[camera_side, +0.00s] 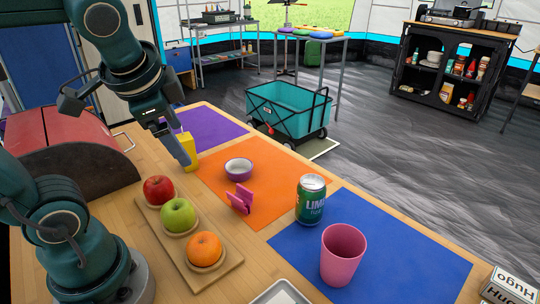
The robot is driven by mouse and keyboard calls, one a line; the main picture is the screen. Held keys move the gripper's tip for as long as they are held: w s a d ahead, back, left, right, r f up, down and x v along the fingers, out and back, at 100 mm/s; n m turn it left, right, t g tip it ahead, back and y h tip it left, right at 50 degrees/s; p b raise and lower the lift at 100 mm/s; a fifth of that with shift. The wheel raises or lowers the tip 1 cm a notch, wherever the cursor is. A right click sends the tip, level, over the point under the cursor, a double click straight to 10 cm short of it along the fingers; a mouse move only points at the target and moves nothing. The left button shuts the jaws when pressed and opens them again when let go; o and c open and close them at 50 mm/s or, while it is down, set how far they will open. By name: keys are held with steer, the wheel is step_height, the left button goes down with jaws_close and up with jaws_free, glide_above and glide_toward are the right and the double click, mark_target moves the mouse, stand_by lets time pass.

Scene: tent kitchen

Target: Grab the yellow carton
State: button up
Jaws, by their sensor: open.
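The yellow carton (190,151) stands upright on the wooden table near the far-left corner, by the purple mat. My gripper (181,154) is open and pointing down at the carton, with a long grey finger in front of its left part. That finger hides some of the carton, and the other finger is not clearly seen. I cannot tell whether the fingers touch the carton.
A red bread bin (75,150) stands to the left. A wooden board (217,272) with a red apple, green apple and orange is in front. A bowl (238,168) and pink holder (241,199) sit on the orange mat; a green can (310,200) and pink cup (342,258) stand right.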

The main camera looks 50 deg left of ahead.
steer(key=w+a+m+g+y, duration=0.1)
steer(key=w+a+m+y, duration=0.1)
steer(key=a+m+y, duration=0.3)
steer(key=w+a+m+g+y, duration=0.1)
steer(key=w+a+m, duration=0.25)
steer(key=a, duration=0.45)
steer(key=r+m+y, duration=0.1)
steer(key=m+y, duration=0.3)
steer(key=m, duration=0.4)
glide_above(186, 141)
steer(key=shift+h, duration=0.3)
steer(key=f, duration=1.4)
steer(key=shift+w+a, duration=0.1)
steer(key=shift+a, duration=0.1)
steer(key=shift+a+f, duration=0.1)
steer(key=shift+f, duration=0.1)
steer(key=shift+a+f, duration=0.15)
steer(key=shift+a, duration=0.1)
steer(key=shift+x, duration=2.2)
steer(key=shift+w, duration=0.15)
jaws_close()
